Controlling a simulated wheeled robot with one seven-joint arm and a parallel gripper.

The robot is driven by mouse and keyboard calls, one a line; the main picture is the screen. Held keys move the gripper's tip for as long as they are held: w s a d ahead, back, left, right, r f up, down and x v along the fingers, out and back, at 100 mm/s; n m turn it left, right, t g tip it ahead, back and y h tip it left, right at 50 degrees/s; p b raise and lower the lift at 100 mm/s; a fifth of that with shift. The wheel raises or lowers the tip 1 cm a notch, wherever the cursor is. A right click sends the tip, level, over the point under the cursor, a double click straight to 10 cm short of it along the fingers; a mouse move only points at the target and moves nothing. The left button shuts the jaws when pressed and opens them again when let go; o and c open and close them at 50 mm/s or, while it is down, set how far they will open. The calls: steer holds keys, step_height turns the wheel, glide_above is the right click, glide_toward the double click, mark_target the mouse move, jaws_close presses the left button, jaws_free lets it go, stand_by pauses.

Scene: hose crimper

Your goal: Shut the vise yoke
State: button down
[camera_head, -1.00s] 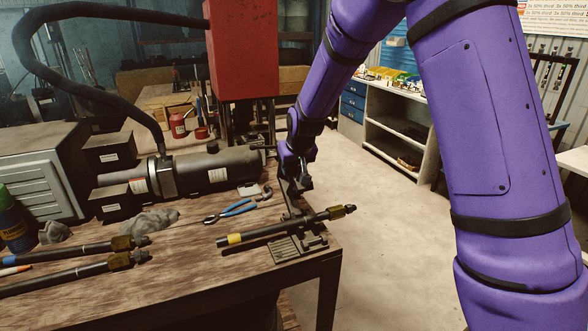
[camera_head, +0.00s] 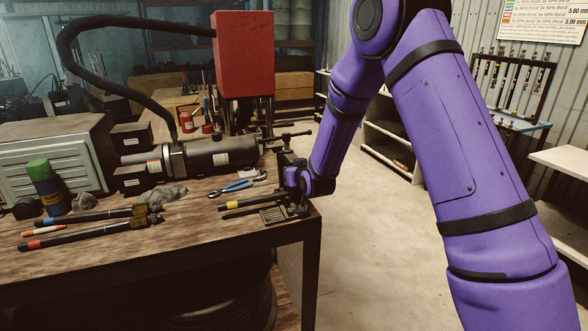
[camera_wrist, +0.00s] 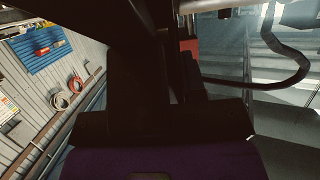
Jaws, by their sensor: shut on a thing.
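The vise (camera_head: 272,215) sits at the right corner of the workbench, its dark base plate showing. A dark hose with a yellow band (camera_head: 240,204) lies across it; its right end is hidden by my gripper. The dark vise yoke (camera_head: 288,160) stands above the vise, with a T-shaped handle (camera_head: 288,136) sticking out near its top. My gripper (camera_head: 298,180) is at the yoke's right side, shut on it, with my wrist right of the bench edge. Whether the yoke is latched cannot be seen. The wrist view is mostly filled by dark close parts.
More hoses (camera_head: 90,230) lie at the front left. A red press (camera_head: 244,55) stands behind. The floor right of the bench is clear.

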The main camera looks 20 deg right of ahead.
steer(key=shift+s+d+f+t, duration=0.1)
steer(key=shift+s+f+t, duration=1)
steer(key=shift+s, duration=0.05)
steer(key=shift+f, duration=0.1)
steer(key=c, duration=0.7)
jaws_free()
steer(key=s, duration=0.3)
steer(key=s+r, duration=0.1)
steer(key=s, duration=0.6)
steer(key=shift+s+d+r, duration=0.2)
steer(key=shift+s+d, duration=0.15)
steer(key=shift+s, duration=0.05)
